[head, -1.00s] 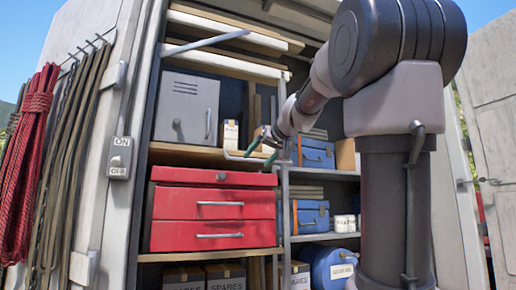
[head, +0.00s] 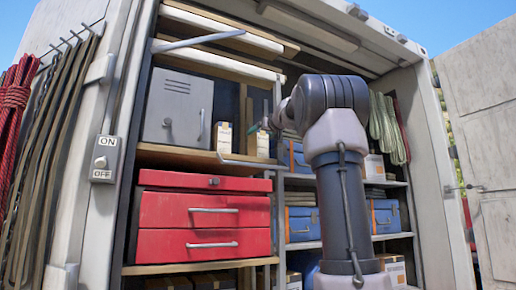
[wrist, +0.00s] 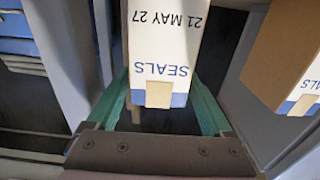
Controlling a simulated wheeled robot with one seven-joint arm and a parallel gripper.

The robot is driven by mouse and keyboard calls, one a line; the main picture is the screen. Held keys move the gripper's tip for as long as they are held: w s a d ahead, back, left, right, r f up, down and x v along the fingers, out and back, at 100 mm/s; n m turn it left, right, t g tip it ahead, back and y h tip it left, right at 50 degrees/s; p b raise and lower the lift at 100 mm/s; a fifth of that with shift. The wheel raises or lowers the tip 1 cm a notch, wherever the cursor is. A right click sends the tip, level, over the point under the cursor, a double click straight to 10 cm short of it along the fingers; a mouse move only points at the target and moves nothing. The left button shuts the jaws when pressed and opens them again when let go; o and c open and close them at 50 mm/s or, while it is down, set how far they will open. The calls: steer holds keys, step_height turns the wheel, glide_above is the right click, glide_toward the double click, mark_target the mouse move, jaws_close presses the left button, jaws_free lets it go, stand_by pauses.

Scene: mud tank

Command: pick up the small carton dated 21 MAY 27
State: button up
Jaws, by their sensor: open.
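The small carton dated 21 MAY 27 (wrist: 160,45) is white with a blue band and a tan tab, and reads SEALS. Its print is upside down in the wrist view. My gripper (wrist: 158,88) is open, with one green finger on each side of the carton's near end; I cannot tell whether either touches it. In the head view this carton (head: 258,143) appears to be the right one of two on the shelf above the red chest. My gripper (head: 266,122) is beside it there, small and partly hidden by my arm.
A second carton (wrist: 286,58) stands close on the right in the wrist view, its date unreadable; in the head view it (head: 223,136) is left of the first. A grey cabinet (head: 178,108), the red drawer chest (head: 204,216) and blue boxes (head: 302,222) crowd the shelves.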

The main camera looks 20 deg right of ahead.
steer(key=w, duration=0.5)
steer(key=shift+f, duration=0.25)
steer(key=c, duration=1.3)
steer(key=shift+s, duration=0.1)
steer(key=shift+c, duration=0.2)
steer(key=shift+r, duration=0.15)
